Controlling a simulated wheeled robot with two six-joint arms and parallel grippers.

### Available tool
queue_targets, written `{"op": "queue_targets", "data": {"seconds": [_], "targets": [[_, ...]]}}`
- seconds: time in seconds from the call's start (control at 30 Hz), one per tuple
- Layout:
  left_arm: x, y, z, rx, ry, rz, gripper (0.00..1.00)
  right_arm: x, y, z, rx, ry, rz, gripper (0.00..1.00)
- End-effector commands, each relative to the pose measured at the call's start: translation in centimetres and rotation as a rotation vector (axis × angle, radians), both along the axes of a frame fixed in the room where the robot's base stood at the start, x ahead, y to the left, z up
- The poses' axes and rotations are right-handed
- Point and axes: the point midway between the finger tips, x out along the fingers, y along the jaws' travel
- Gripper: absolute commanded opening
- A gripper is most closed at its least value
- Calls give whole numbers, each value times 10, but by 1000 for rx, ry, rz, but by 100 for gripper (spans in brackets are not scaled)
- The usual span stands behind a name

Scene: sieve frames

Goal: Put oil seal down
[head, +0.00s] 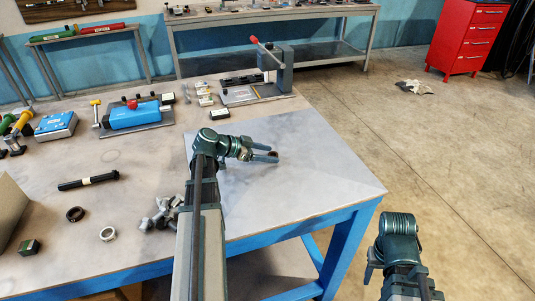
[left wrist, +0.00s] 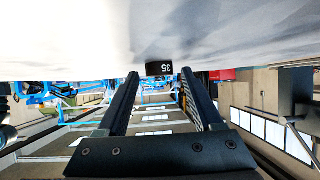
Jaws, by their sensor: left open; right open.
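The oil seal (head: 273,153) is a small dark ring on the pale grey mat (head: 320,178) at the table's right end. In the left wrist view it is a short black piece marked 35 (left wrist: 158,68), resting against the pale surface, which is at the top there. My left gripper (head: 268,154) is open, its two fingertips on either side of the seal. In the left wrist view a gap shows between the seal and each finger. My right gripper (head: 373,265) is off the table's front right, over the floor, its fingers hardly visible.
Another dark ring (head: 76,214), a metal ring (head: 107,234), a black cylinder (head: 88,181) and a pile of bolts (head: 160,214) lie to the left. A press (head: 273,75) and a blue device (head: 135,113) stand behind. The mat's right part is bare.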

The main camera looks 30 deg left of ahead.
Motion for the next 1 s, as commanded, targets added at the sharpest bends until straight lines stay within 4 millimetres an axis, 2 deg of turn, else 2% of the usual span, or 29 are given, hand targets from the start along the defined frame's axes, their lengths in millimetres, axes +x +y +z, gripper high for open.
{"op": "queue_targets", "data": {"seconds": [0.3,0.6,0.8,1.0], "targets": [[-40,30,33,-1,0,5,68,0,0,34,0,0,0,50],[-75,57,55,0,0,2,68,0,0,55,0,0,0,50],[-84,63,59,-1,1,0,68,0,0,59,0,0,0,50],[-84,63,61,0,0,-1,68,0,0,61,0,0,0,50]]}}
